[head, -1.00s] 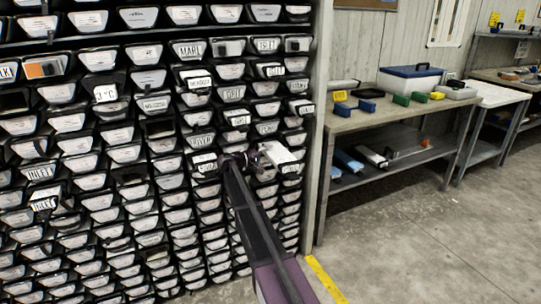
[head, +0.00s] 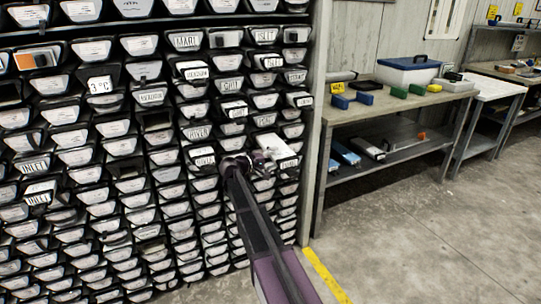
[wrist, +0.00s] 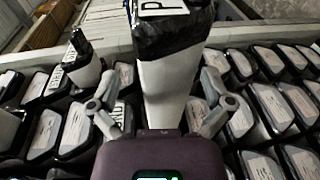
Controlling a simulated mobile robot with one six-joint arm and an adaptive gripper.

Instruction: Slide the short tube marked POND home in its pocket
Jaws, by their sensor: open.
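A white tube (head: 271,143) sticks out of the rack just beyond my gripper in the head view. In the wrist view the pale tube (wrist: 168,88) runs up the middle to a black-wrapped end (wrist: 174,35). A white label at the top edge shows a letter like P; the rest is cut off. My gripper (wrist: 161,103) is open, with one finger on each side of the tube in the picture. I cannot tell whether either finger touches it. In the head view my gripper (head: 252,163) partly hides the neighbouring tubes, and the pocket's inside is hidden.
The rack (head: 311,120) is packed with labelled tube ends, several protruding around my gripper. A workbench (head: 410,108) with a blue-lidded cooler (head: 408,71) stands to the right. Open concrete floor (head: 430,235) lies in front of it.

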